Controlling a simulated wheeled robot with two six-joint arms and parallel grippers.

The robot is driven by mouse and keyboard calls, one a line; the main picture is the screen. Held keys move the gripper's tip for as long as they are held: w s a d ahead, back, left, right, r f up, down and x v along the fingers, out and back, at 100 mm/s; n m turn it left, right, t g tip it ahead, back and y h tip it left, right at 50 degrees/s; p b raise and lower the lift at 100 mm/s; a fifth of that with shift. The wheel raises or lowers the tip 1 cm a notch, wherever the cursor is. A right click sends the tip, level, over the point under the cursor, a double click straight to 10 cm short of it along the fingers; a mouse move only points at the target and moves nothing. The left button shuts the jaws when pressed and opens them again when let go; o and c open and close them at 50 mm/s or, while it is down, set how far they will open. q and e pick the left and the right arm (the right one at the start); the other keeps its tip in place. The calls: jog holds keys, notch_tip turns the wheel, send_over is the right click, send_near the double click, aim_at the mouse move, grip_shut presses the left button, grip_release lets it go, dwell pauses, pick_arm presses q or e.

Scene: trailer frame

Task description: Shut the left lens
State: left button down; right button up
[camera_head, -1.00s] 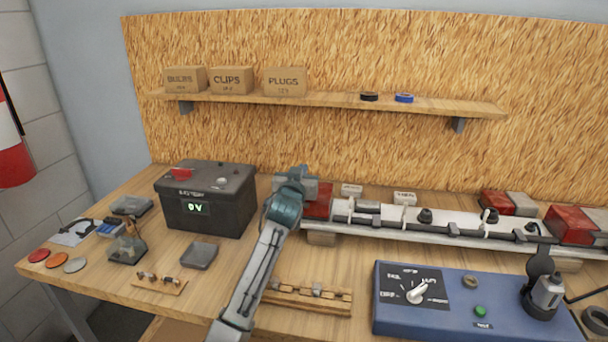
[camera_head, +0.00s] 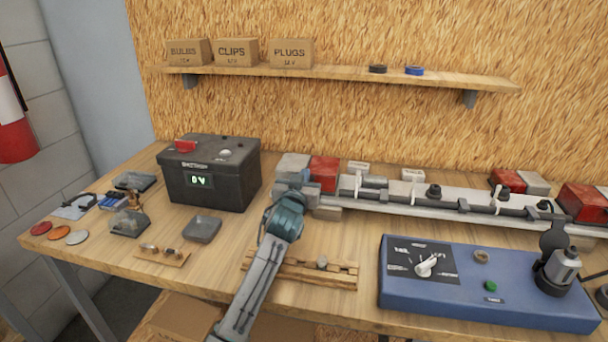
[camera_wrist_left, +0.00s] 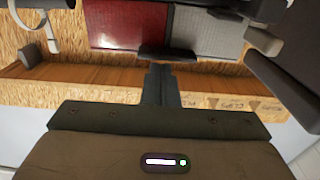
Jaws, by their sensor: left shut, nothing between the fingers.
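The left lamp at the left end of the trailer frame has a red lens part (camera_head: 325,170) and a grey part (camera_head: 293,165) side by side. In the left wrist view the red part (camera_wrist_left: 127,22) and the grey part (camera_wrist_left: 208,33) fill the top, with a dark tab at their edge. I cannot tell whether the lens sits fully closed. My left gripper (camera_head: 292,184) is at the near side of the lamp. In the left wrist view its fingers (camera_wrist_left: 163,72) are shut and empty, close to the tab; contact is unclear. My right gripper is out of view.
A black battery box (camera_head: 208,173) stands left of the lamp. The white frame bar (camera_head: 400,197) runs right to other red-and-grey lamps. A blue control box (camera_head: 480,285) lies front right. A wooden rack (camera_head: 320,272) is beside my left arm.

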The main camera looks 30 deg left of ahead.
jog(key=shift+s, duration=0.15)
pick_arm(q)
jog(key=shift+r, duration=0.1)
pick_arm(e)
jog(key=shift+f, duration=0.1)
pick_arm(q)
jog(key=s+d+r+b, duration=0.1)
jog(key=s+d+r, duration=0.1)
jog(key=s, duration=0.5)
jog(key=s+d+r+b, duration=0.2)
jog(key=s+d, duration=0.3)
jog(key=s, duration=0.2)
jog(key=shift+s+r, duration=0.25)
jog(key=shift+r, duration=0.1)
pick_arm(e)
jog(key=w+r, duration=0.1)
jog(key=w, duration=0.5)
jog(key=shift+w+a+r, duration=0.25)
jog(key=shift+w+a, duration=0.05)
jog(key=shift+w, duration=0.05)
pick_arm(q)
jog(key=shift+f, duration=0.1)
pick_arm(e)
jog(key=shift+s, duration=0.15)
